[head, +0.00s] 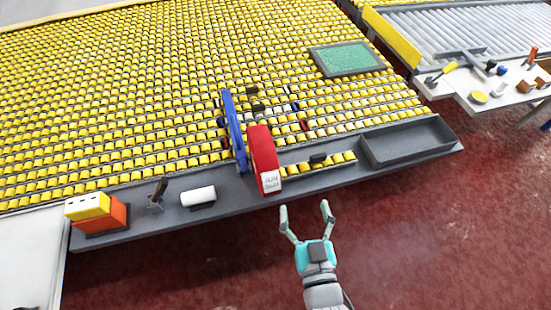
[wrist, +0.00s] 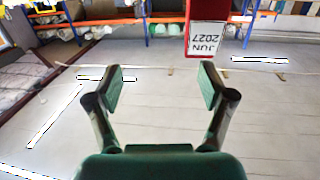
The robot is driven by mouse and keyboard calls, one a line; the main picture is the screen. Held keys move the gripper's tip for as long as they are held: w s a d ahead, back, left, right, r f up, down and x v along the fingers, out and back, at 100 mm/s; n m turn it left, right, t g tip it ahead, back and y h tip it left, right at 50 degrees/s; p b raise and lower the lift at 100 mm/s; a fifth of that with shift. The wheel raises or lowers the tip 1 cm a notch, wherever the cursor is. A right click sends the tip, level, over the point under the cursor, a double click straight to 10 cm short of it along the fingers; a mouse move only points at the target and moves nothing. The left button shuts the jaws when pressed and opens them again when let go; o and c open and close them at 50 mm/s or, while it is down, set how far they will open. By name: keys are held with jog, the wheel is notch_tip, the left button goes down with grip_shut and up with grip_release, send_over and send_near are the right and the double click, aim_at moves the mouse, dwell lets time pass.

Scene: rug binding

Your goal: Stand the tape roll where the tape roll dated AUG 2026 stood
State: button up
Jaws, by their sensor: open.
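A red piece that looks like a tape roll (head: 262,150) stands on edge at the front of the roller table, with a white label on its near end. In the wrist view the label on the red roll (wrist: 205,38) is upside down and reads JUN 2027. A thin blue piece (head: 234,130), perhaps another roll, stands just left of it. I see no label reading AUG 2026. My gripper (head: 305,206) is open and empty, in front of the table edge and to the right of the red roll. It also shows open in the wrist view (wrist: 161,85).
On the grey front ledge (head: 235,188) are a white cylinder (head: 198,196), a small dark stand (head: 157,194) and a yellow-orange box (head: 97,212) at left. An empty grey tray (head: 410,143) is at right. A green-topped panel (head: 346,58) lies farther back. Red floor is clear.

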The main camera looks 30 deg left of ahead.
jog(key=n+g+y, duration=0.1)
jog(key=n+y, duration=0.1)
send_near(263, 146)
jog(key=shift+g, duration=0.3)
jog(key=x, duration=0.5)
jog(key=shift+w+f, duration=0.1)
jog(key=shift+f, duration=0.3)
jog(key=shift+x, duration=2.9)
jog(key=shift+d+r, duration=0.1)
jog(key=shift+c, duration=0.2)
grip_shut()
